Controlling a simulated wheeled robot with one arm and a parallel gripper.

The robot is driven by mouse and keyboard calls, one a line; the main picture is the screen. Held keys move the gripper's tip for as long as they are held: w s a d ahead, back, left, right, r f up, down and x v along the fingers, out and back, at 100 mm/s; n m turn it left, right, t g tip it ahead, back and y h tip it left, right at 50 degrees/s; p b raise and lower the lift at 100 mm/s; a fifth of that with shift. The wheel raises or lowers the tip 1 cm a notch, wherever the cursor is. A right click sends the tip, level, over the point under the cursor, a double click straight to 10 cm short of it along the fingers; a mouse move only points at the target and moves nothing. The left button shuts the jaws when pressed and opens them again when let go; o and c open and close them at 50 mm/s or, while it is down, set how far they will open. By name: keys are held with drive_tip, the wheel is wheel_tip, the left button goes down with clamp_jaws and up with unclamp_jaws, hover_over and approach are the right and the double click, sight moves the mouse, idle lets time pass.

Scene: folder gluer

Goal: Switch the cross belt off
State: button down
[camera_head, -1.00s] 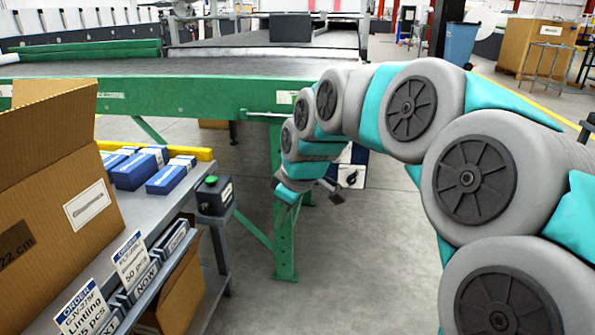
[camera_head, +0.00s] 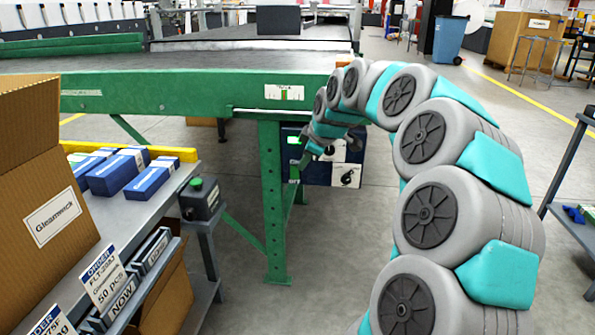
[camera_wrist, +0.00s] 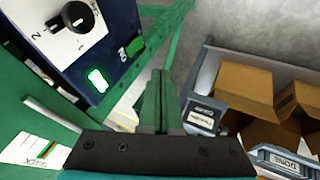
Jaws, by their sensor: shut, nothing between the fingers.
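A dark blue control box (camera_head: 318,175) hangs under the green-framed belt table (camera_head: 190,92), partly hidden by my arm and a green leg. In the wrist view the box (camera_wrist: 110,25) has a white plate with a black rotary knob (camera_wrist: 76,17) and numbers beside it. Below are a brightly lit green-white lamp or button (camera_wrist: 97,80) and a darker green part (camera_wrist: 135,46). The knob also shows in the head view (camera_head: 347,178). My gripper (camera_head: 306,158) is beside the box; in the wrist view its fingers (camera_wrist: 160,75) are together and empty. I cannot tell whether they touch the box.
A grey box with a green button (camera_head: 200,197) stands at the corner of the grey bench (camera_head: 165,205), holding blue cartons (camera_head: 140,180) and a cardboard box (camera_head: 45,180). A green table leg (camera_head: 272,210) stands near my arm. Open floor lies right of the leg.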

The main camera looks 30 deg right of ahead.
sight(295, 173)
drive_tip(key=x, duration=0.4)
drive_tip(key=w+d+x, duration=0.1)
drive_tip(key=x, duration=0.2)
drive_tip(key=r+x, duration=0.1)
drive_tip(key=x, duration=0.3)
drive_tip(key=shift+w+d+f, duration=0.3)
drive_tip(key=shift+w+d, duration=0.05)
drive_tip(key=shift+w, duration=0.15)
drive_tip(key=shift+w+d, duration=0.25)
drive_tip(key=shift+w, duration=0.1)
drive_tip(key=shift+w+d+f+b, duration=0.1)
drive_tip(key=shift+f+b, duration=0.2)
drive_tip(key=shift+b, duration=0.25)
drive_tip(key=shift+r, duration=0.2)
drive_tip(key=shift+r, duration=0.1)
drive_tip(key=shift+r+t+p, duration=0.3)
drive_tip(key=shift+r+p, duration=0.05)
drive_tip(key=shift+r, duration=0.45)
